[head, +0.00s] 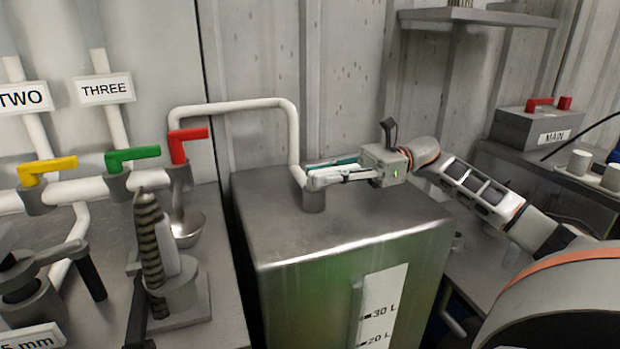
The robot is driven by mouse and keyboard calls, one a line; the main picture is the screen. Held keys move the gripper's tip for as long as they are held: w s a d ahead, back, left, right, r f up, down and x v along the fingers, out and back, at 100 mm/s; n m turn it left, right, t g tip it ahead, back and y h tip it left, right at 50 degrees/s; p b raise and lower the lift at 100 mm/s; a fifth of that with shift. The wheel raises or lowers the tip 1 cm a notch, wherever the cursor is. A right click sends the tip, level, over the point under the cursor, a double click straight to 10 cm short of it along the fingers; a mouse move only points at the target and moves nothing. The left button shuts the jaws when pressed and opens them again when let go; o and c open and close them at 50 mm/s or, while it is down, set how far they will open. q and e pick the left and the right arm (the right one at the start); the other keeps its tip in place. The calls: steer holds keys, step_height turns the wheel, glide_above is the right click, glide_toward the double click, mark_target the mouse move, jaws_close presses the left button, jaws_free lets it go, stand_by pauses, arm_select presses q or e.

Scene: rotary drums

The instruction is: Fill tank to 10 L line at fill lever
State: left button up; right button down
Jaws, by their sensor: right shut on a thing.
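The grey metal tank (330,240) stands in the middle of the view, with a white pipe (235,105) running into a stub on its top. A white gauge strip on its front (384,305) shows the 30 L and 20 L marks. The 10 L mark is not in view, and I cannot make out a liquid level. My right gripper (322,178) reaches in from the right above the tank top. It is shut on a teal lever (347,160) beside the pipe stub; its fingers hide much of the lever. My left gripper is not in view.
Yellow (48,168), green (133,157) and red (188,140) valve levers sit on pipes to the left. A striped tool stand (152,240) is left of the tank. A grey MAIN box (535,127) and cups (580,163) are on the right shelf.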

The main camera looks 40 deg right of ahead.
steer(key=shift+r, duration=0.15)
steer(key=c, duration=2)
jaws_free()
steer(key=shift+o, duration=0.2)
steer(key=shift+d, duration=0.1)
steer(key=v, duration=1.2)
steer(key=shift+s, duration=0.15)
